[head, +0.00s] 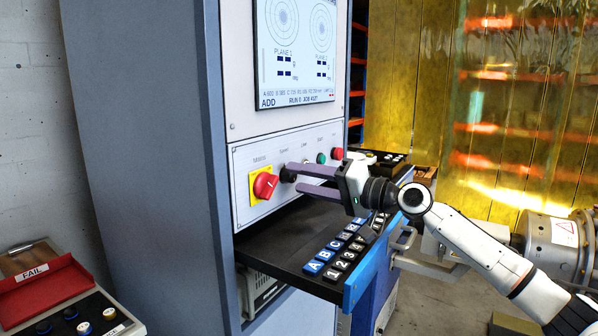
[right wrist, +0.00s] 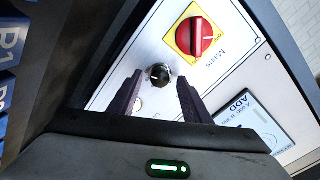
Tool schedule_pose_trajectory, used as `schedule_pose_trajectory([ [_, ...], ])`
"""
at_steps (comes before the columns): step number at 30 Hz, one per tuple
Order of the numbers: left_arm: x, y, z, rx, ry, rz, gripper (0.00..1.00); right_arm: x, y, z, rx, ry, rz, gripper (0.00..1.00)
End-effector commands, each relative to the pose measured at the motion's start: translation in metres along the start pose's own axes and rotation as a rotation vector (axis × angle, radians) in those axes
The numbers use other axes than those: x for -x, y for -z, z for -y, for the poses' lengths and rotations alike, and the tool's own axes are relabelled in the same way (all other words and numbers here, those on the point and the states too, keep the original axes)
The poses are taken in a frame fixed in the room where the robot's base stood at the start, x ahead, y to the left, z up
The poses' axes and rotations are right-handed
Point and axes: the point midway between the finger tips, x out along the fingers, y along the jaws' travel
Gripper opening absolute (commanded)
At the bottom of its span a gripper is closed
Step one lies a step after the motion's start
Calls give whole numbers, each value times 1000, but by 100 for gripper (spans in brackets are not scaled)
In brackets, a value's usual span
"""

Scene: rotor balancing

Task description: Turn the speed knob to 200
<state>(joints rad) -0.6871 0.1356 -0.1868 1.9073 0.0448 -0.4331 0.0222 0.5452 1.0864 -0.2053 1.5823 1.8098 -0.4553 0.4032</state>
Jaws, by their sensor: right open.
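The speed knob (head: 287,176) is a small black knob on the white control panel (head: 244,199), under the label "Speed". In the right wrist view the black knob (right wrist: 159,75) shows a pale pointer mark; I cannot read a scale around it. My right gripper (head: 297,178) is open, with its two dark fingers reaching toward the panel. In the right wrist view the knob appears between the fingertips, with gaps on both sides. I cannot tell how far the tips are from the panel. My left gripper is not in view.
The red mains switch (head: 265,186) on its yellow plate sits left of the knob. Green and red buttons (head: 337,153) lie to the right. A screen (head: 296,50) is above. A black shelf (head: 270,245) with lettered keys juts out below. A red FAIL bin (head: 35,290) stands lower left.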

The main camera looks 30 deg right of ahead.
Motion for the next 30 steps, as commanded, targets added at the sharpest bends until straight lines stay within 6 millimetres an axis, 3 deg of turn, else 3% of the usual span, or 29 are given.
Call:
schedule_pose_trajectory([
  [6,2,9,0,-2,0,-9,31,-14,0,1,1,1,0,44],
  [14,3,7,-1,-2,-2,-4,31,-15,-1,0,2,0,1,44],
  [22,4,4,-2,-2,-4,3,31,-14,-1,0,1,0,1,3],
  [30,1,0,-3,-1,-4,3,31,-14,-2,-1,27,0,1,3],
])
